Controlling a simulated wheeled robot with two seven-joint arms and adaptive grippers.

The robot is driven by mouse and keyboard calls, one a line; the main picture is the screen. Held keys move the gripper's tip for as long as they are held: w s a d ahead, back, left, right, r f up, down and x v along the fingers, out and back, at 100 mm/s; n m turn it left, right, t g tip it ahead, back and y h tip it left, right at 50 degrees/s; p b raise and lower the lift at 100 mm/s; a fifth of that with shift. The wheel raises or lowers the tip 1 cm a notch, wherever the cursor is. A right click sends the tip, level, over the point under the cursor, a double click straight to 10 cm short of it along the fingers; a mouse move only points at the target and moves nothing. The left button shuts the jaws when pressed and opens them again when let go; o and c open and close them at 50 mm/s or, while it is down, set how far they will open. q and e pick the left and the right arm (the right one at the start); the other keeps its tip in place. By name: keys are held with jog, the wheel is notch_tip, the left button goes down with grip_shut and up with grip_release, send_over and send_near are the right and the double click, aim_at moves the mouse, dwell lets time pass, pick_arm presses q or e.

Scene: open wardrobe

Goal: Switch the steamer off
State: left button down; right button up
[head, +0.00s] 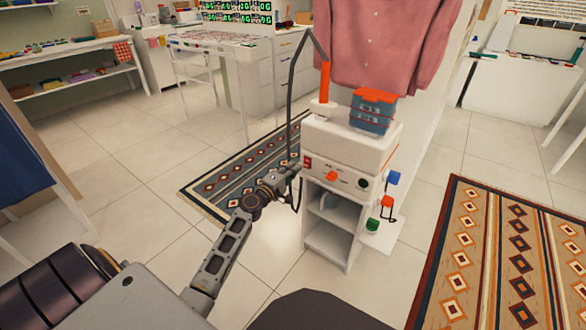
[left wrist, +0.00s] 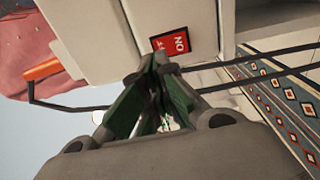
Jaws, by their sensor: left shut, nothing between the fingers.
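The steamer (head: 345,150) is a white box on a white open-shelved stand, with a red switch (head: 307,163) at the left of its front. An orange knob (head: 331,176) and a dark round knob (head: 362,183) are further right. In the left wrist view the red switch (left wrist: 171,42) shows white lettering, with "ON" readable. My left gripper (head: 293,168) is shut and empty, just left of the switch. In the left wrist view its green-padded fingertips (left wrist: 160,63) appear just below the switch; I cannot tell whether they touch it. My right gripper is not in view.
A dark hose (head: 291,90) loops down beside my left gripper from the orange steamer handle (head: 325,82). A pink shirt (head: 385,45) hangs above the steamer. A blue box with an orange lid (head: 373,112) stands on top. Patterned rugs lie either side.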

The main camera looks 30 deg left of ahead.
pick_arm(q)
jog(key=s+r, duration=0.1)
jog(key=s, duration=0.8)
jog(key=shift+s+a, duration=0.15)
jog(key=shift+a, duration=0.25)
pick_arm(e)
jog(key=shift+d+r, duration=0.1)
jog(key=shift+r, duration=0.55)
pick_arm(q)
jog(key=shift+r, duration=0.1)
